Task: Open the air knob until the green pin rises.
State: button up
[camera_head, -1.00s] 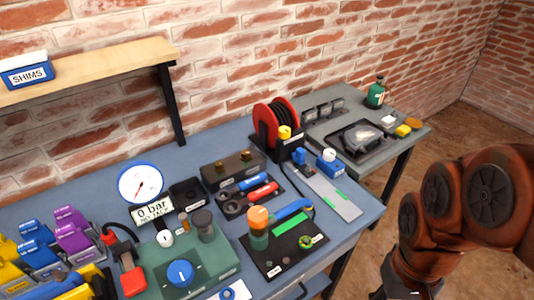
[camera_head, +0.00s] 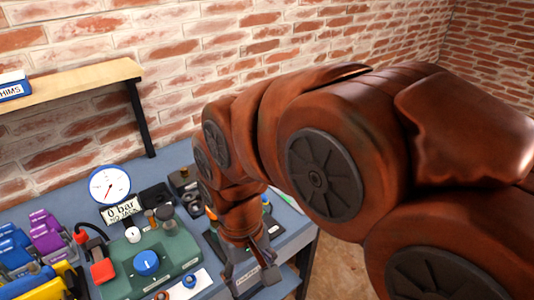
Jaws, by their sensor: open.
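A green box (camera_head: 178,268) stands on the bench with a round blue knob (camera_head: 147,262) on its face, a white line across the knob. Behind it a white gauge (camera_head: 109,185) sits above a sign reading "0 bar" (camera_head: 121,210). No risen green pin is clear to me. My gripper (camera_head: 252,279) is open, to the right of the green box near the bench's front edge, apart from the blue knob. My arm hides most of the black plate and the tools to the right.
Coloured clamps (camera_head: 45,235) crowd the far left. A wooden shelf (camera_head: 75,85) with a blue bin (camera_head: 12,86) hangs on the brick wall. A white card with a blue ring (camera_head: 189,281) lies in front.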

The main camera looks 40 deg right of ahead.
jog(key=w+d+r+m+p, duration=0.1)
jog(key=w+d+r+m, duration=0.1)
jog(key=w+d+m, duration=0.85)
jog(key=w+d+r+m+p, duration=0.1)
jog(key=w+d+r+m, duration=0.2)
jog(key=w+d, duration=0.85)
jog(key=w+d+f+m, duration=0.3)
jog(key=w+d, duration=0.1)
jog(key=d, duration=0.2)
jog(key=w+d+f+m+t+p, duration=0.1)
jog(key=w+d+f+m, duration=0.2)
jog(key=d, duration=0.4)
jog(key=w+d+f+m+p, duration=0.1)
jog(key=w+d+f+m, duration=0.2)
jog(key=w+d+m, duration=0.2)
jog(key=shift+w+d+f+m+t, duration=0.15)
jog(key=shift+w+d, duration=0.25)
jog(key=shift+d, duration=0.2)
jog(key=shift+w+d+f+m+t, duration=0.15)
jog(key=shift+w+d, duration=0.2)
jog(key=shift+d, duration=0.2)
jog(key=shift+d+f+p, duration=0.35)
jog(key=shift+f, duration=0.05)
jog(key=shift+f+p, duration=1.25)
jog(key=shift+f, duration=2.5)
jog(key=c, duration=1.1)
jog(key=shift+c, duration=0.2)
